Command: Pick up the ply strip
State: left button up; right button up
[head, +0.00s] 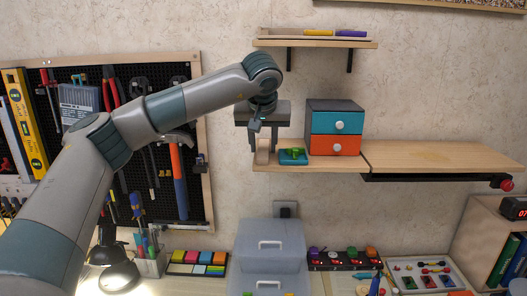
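A pale wooden strip (262,152), which looks like the ply strip, stands near the left end of the wooden wall shelf (310,164). My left gripper (263,146) points down over it from above. Its two dark fingers stand apart, one on each side of the upper part of the strip, and look open. Whether either finger touches the strip is too small to tell. My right gripper is not in view.
A teal tray with a green item (292,156) sits just right of the strip. A blue and orange drawer box (334,130) stands beyond it. A smaller shelf (315,43) hangs above. The shelf's right half (440,156) is clear.

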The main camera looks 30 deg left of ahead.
aim_at(264, 151)
pick_arm(q)
jog(key=c, duration=0.8)
jog(key=shift+r, duration=0.15)
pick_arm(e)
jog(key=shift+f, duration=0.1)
pick_arm(q)
jog(key=shift+r, duration=0.2)
notch_tip(264, 151, up, 3)
jog(key=shift+r+b, duration=0.1)
jog(key=shift+b, duration=0.9)
jog(key=d, duration=0.1)
jog(key=s+d+r, duration=0.1)
jog(key=b, duration=0.1)
jog(key=shift+s+d+r, duration=0.25)
jog(key=shift+d+r, duration=0.15)
jog(key=shift+s+d+r+b, duration=0.4)
jog(key=shift+s+d+r, duration=0.45)
jog(key=shift+d, duration=0.35)
jog(key=shift+s+d+r+b, duration=0.45)
jog(key=shift+s+d+r, duration=0.15)
jog(key=shift+d+r, duration=0.5)
jog(key=shift+s+d+r+b, duration=0.4)
jog(key=shift+s+d+r, duration=0.35)
jog(key=shift+d, duration=0.6)
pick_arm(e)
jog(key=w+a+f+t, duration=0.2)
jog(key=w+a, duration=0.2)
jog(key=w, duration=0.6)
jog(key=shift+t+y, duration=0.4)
